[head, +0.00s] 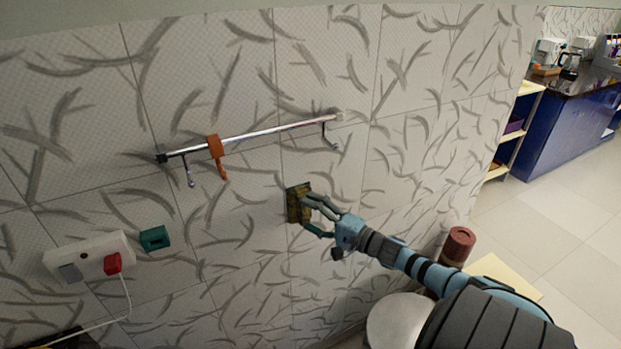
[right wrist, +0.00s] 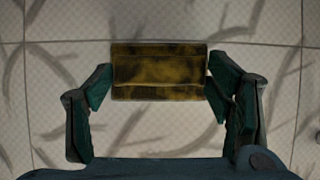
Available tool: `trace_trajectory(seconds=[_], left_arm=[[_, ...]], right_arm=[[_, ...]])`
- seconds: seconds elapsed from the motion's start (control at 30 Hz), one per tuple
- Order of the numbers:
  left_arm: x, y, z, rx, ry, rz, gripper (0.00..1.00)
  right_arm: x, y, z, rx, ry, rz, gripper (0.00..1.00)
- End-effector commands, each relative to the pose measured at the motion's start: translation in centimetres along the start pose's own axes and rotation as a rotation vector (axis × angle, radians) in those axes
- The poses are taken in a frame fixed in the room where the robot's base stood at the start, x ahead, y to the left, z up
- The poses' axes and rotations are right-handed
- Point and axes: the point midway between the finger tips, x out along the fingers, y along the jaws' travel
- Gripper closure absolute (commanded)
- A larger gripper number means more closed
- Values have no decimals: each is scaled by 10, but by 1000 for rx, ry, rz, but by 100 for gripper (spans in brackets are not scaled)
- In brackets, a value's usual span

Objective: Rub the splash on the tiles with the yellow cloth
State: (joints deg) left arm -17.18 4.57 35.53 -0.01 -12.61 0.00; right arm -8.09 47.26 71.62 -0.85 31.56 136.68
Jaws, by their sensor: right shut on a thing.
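The yellow cloth (head: 296,204) is a small folded pad, dark yellow with blackish stains, at the tiled wall in the middle of the head view. My right gripper (head: 315,215) is shut on it, a finger at each side. In the right wrist view the cloth (right wrist: 160,72) lies flat across the fingers, facing the tiles (right wrist: 60,30). I cannot tell whether it touches the wall. The tiles (head: 75,130) carry grey curved strokes all over, and I cannot tell a separate splash from this pattern. My left gripper is not in view.
A metal rail (head: 270,132) with hooks and an orange hanger (head: 215,148) is fixed above the cloth. A socket plate (head: 90,258) with a red plug and a green box (head: 154,238) are at lower left. A red-brown cylinder (head: 458,245) and round white top (head: 395,322) stand low right.

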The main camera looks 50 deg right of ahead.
Motion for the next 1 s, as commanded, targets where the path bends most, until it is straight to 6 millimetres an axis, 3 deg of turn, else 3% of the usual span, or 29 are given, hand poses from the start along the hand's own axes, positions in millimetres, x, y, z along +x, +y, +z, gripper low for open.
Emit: trace_trajectory(seconds=[0.27,0.47,0.7,1.0], left_arm=[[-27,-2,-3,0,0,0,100],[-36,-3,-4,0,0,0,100],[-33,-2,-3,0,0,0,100],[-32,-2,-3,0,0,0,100]], right_arm=[[-18,-6,10,1,0,2,49],[-36,-4,20,1,0,2,49],[-52,-1,29,0,-1,0,49],[-52,-1,30,-1,-1,-1,49]])
